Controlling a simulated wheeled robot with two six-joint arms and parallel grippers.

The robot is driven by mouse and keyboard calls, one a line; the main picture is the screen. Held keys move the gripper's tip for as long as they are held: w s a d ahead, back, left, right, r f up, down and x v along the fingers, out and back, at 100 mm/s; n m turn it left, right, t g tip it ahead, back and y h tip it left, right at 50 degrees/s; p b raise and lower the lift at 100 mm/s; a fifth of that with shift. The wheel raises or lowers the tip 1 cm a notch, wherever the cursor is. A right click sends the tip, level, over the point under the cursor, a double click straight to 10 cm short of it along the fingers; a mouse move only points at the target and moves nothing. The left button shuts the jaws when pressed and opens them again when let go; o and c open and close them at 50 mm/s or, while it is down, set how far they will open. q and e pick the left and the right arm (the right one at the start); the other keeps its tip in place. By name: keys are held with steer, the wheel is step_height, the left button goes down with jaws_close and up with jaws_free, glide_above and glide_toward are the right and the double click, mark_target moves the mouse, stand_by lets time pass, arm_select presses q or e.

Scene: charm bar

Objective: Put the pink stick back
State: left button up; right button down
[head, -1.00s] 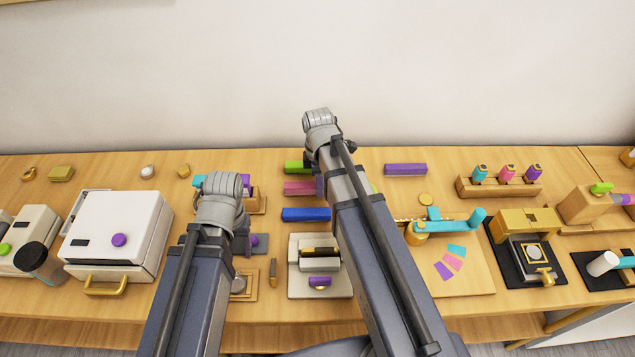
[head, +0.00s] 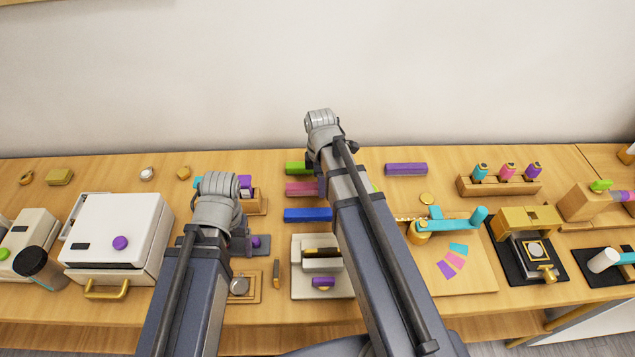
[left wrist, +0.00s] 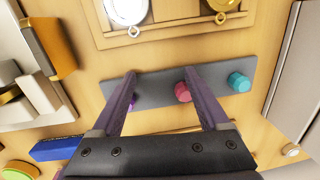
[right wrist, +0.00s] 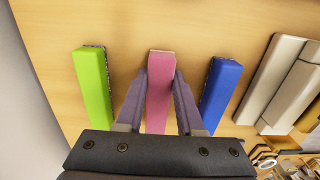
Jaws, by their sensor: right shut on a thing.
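The pink stick (right wrist: 160,85) lies on the table between the green stick (right wrist: 92,85) and the blue stick (right wrist: 220,90). My right gripper (right wrist: 161,80) is shut on the pink stick, one finger along each side. In the head view the pink stick (head: 301,189) shows partly, its right end hidden by my right arm. My left gripper (left wrist: 165,85) is open above a grey strip (left wrist: 215,80) with purple, pink and teal knobs. The pink knob (left wrist: 183,92) is near its right finger, and nothing is seen held.
A purple stick (head: 405,169) lies right of my right arm. A wooden rack (head: 500,188) with several coloured bottles stands further right. A white press (head: 118,235) stands at the left. A pale machine (head: 322,257) stands in front of the blue stick.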

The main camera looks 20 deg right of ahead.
arm_select(q)
steer(key=shift+s, duration=0.15)
arm_select(e)
steer(key=shift+d+f, duration=0.1)
steer(key=shift+d, duration=0.15)
arm_select(q)
steer(key=shift+s+d+f, duration=0.1)
steer(key=shift+d+f, duration=0.05)
steer(key=shift+d, duration=0.15)
arm_select(e)
steer(key=shift+s+d+f, duration=0.15)
